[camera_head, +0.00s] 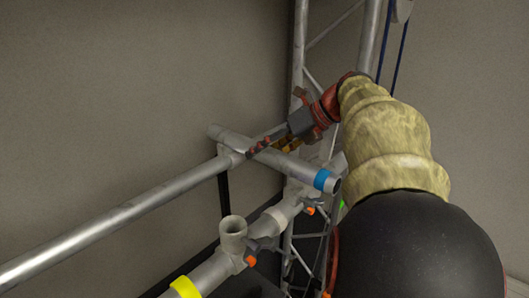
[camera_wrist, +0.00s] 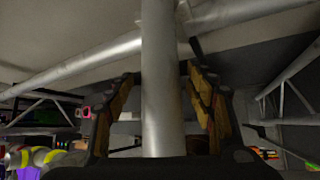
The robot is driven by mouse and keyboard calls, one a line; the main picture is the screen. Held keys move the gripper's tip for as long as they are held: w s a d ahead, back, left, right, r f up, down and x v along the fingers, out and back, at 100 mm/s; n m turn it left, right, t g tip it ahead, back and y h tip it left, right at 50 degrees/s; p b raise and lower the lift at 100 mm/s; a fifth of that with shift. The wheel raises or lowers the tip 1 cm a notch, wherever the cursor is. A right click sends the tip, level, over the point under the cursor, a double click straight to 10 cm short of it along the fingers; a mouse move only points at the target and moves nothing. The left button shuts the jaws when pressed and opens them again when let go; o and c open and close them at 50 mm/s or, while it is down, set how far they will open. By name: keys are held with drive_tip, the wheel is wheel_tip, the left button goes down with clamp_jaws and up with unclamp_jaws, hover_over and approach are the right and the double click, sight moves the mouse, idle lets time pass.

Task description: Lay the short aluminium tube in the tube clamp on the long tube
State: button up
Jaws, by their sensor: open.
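The short aluminium tube (camera_head: 272,155), with a blue band near its right end, lies across the long tube (camera_head: 120,219) in the head view. A grey fitting (camera_head: 232,153), perhaps the tube clamp, shows at the crossing; I cannot tell how the short tube is seated there. My gripper (camera_head: 275,146) is open at the short tube, just right of the crossing. In the wrist view the short tube (camera_wrist: 160,90) runs between the open fingers (camera_wrist: 160,78), with gaps on both sides. The long tube (camera_wrist: 75,69) crosses beyond the fingers.
A lower tube (camera_head: 212,272) with a yellow band carries an upright pipe stub (camera_head: 233,228) and fittings with orange tabs (camera_head: 310,210). A lattice truss (camera_head: 300,70) stands behind, with blue cords (camera_head: 402,45) to its right. The wall side at left is clear.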

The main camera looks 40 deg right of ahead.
drive_tip(key=v, duration=0.8)
idle(0.4)
drive_tip(key=shift+a, duration=0.1)
